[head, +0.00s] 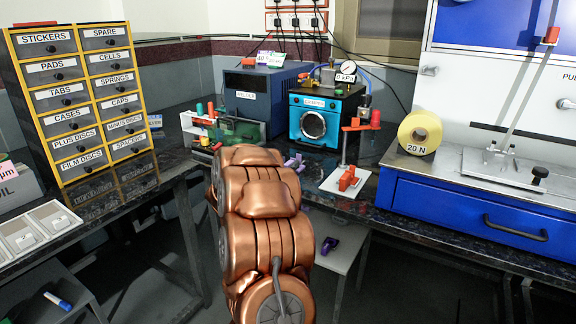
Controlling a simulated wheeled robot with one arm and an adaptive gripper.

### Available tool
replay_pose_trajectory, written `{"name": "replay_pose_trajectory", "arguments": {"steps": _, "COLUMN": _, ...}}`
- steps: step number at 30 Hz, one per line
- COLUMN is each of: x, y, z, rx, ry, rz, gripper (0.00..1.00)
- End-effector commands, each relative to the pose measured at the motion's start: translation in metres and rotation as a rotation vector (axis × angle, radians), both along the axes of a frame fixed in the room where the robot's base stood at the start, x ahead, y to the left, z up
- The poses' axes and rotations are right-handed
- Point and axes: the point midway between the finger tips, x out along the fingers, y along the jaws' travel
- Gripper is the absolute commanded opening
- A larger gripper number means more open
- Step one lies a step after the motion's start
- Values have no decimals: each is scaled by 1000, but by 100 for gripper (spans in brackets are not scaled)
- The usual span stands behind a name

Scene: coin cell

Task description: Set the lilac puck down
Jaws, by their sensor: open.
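I cannot make out the lilac puck as a puck in the head view. A small lilac-purple piece (293,161) shows at the bench's back, just right of my copper-coloured arm; its shape is too small to tell and part of it may be hidden. Another small purple item (328,245) lies on a low pale stool (340,255) under the bench. My arm reaches away through the middle of the view, and its own links hide its end, so my gripper does not show. I cannot tell how it stands relative to the purple pieces.
A labelled yellow drawer cabinet (82,100) stands on the left bench beside pale trays (35,232). A blue machine with a round window (313,122), a red-topped stand on a white plate (347,180) and a yellow tape roll (419,133) crowd the back bench. A blue drawer unit (470,210) is right.

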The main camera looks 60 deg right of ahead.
Motion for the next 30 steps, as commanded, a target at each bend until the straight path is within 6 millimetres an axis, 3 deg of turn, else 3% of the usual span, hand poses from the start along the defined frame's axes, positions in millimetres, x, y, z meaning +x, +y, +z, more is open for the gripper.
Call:
{"name": "replay_pose_trajectory", "arguments": {"steps": 15, "x": -3, "y": 91, "z": 1, "rx": 1, "ry": 0, "rz": 2, "gripper": 45}}
{"name": "replay_pose_trajectory", "arguments": {"steps": 21, "x": -4, "y": 109, "z": 0, "rx": 2, "ry": 1, "rz": 2, "gripper": 45}}
{"name": "replay_pose_trajectory", "arguments": {"steps": 30, "x": -5, "y": 114, "z": 0, "rx": 2, "ry": 0, "rz": 2, "gripper": 45}}
